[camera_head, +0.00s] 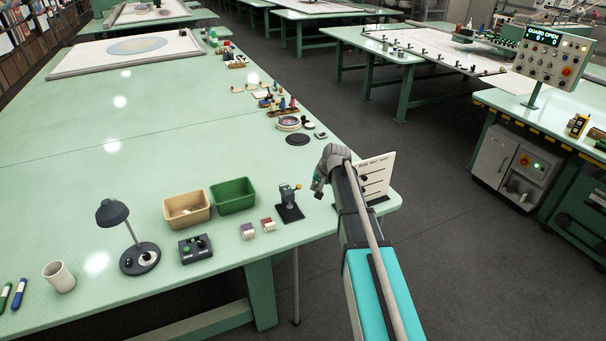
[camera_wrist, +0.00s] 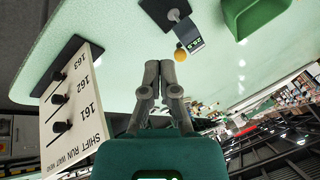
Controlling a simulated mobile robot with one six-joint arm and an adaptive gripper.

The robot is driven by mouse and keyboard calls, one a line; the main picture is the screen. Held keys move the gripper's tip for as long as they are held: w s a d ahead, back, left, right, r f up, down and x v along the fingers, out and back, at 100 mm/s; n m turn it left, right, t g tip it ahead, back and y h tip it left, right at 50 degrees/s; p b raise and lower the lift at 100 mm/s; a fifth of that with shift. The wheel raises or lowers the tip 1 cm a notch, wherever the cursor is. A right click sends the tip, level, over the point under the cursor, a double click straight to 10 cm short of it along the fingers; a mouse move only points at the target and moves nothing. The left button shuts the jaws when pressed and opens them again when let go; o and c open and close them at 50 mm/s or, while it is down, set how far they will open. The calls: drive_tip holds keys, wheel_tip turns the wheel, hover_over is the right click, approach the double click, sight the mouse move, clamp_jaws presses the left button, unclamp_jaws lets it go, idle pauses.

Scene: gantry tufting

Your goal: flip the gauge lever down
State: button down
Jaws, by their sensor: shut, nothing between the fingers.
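The gauge (camera_head: 288,196) is a small grey device on a dark base plate near the right front edge of the green table. Its lever ends in a yellow ball (camera_head: 298,187), at the upper right of the gauge body. In the wrist view the gauge body (camera_wrist: 184,36), with a small display, is beyond my fingertips, with the yellow ball (camera_wrist: 181,55) on its near side. My gripper (camera_wrist: 160,67) is shut and empty, its fingers together. The fingertips appear just left of the ball, apparently apart from it. In the head view my gripper (camera_head: 318,189) is right of the gauge.
A white board (camera_head: 377,172) with black knobs stands close to my arm at the table corner. A green bin (camera_head: 233,196) and a tan bin (camera_head: 187,209) stand left of the gauge. The table behind the bins is clear.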

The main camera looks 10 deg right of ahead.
drive_tip(key=w+d+r+m+t+p, duration=0.1)
drive_tip(key=w+d+r+p, duration=0.1)
drive_tip(key=w, duration=0.7)
wheel_tip(320, 180, up, 2)
drive_tip(key=shift+d+r+m+t+y, duration=0.25)
drive_tip(key=shift+d+m+t+y, duration=0.05)
drive_tip(key=shift+d, duration=0.35)
drive_tip(key=shift+w+f, duration=0.1)
drive_tip(key=b, duration=1)
hover_over(296, 189)
drive_tip(key=d, duration=0.3)
wheel_tip(296, 189, down, 10)
drive_tip(key=shift+s+a, duration=0.15)
drive_tip(key=shift+s, duration=0.3)
